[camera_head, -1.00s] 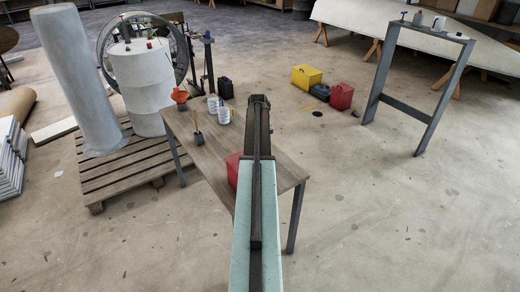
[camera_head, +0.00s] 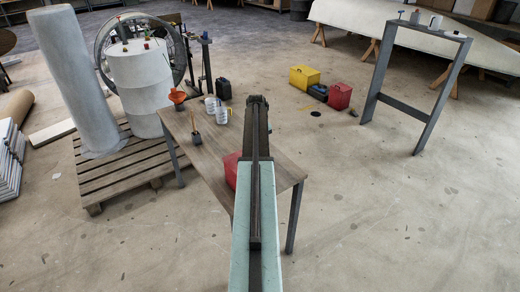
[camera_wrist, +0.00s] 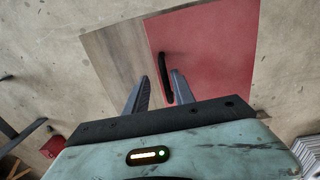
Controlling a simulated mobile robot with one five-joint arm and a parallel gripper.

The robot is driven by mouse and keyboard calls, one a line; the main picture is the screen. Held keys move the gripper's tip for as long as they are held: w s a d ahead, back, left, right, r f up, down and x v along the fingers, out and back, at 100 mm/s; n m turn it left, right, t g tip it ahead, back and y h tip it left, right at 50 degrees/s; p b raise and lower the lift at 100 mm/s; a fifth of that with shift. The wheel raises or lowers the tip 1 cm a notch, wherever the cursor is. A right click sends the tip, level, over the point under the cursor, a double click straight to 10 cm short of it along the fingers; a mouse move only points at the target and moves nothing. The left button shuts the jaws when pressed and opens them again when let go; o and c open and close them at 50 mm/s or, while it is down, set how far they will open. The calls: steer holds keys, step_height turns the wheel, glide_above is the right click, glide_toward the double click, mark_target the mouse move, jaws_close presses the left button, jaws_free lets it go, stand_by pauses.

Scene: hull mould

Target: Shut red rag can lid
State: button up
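The red rag can (camera_head: 231,166) stands on the table, and my arm hides most of it in the head view. In the wrist view a flat red panel (camera_wrist: 220,55), which looks like its lid, fills the upper middle. A black bar handle (camera_wrist: 164,75) lies on that panel near its left edge. My gripper (camera_wrist: 161,78) is open, with the handle between the two fingers in the picture. I cannot tell whether the fingers touch it or how far the lid is raised. In the head view the end of my arm (camera_head: 257,103) reaches out over the table.
The wooden table (camera_head: 206,158) also holds an orange funnel (camera_head: 177,96), a brush pot (camera_head: 196,138) and white cups (camera_head: 222,116). A pallet (camera_head: 110,178) with white cylinders stands left. A grey stand (camera_head: 415,105) is at right.

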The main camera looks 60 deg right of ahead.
steer(key=r+p, duration=0.8)
steer(key=shift+w+a, duration=0.1)
steer(key=shift+a, duration=0.15)
steer(key=shift+f, duration=0.1)
